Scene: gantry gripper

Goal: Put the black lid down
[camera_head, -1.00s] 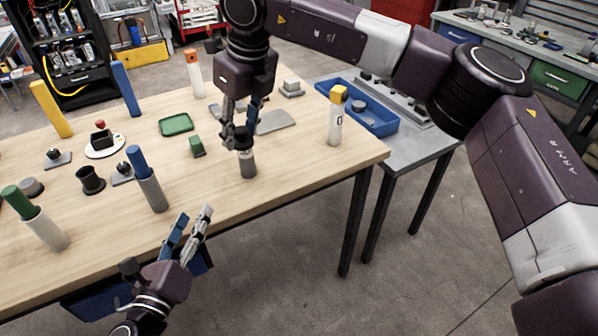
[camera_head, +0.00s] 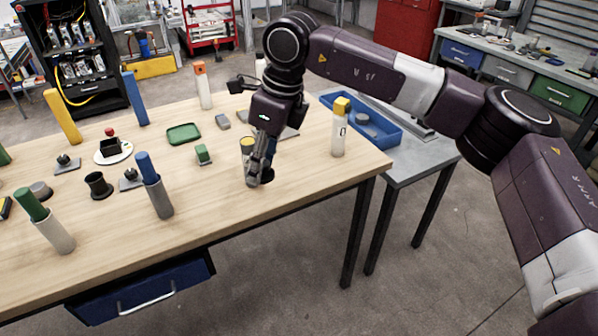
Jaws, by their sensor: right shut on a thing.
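My right gripper (camera_head: 257,180) points down near the front edge of the wooden table, shut on the black lid (camera_head: 268,176). The lid is a small dark round piece, partly hidden by the fingers, low over the tabletop; I cannot tell whether it touches the wood. Just behind and left of the fingers stands a container with a yellowish top (camera_head: 247,143), its lower part hidden by the gripper. My left gripper is out of view.
A grey tube with a blue stick (camera_head: 160,197) stands to the left, and a white bottle with a yellow cap (camera_head: 339,135) to the right. A green block (camera_head: 203,154) lies behind left. The wood (camera_head: 215,215) in front is bare.

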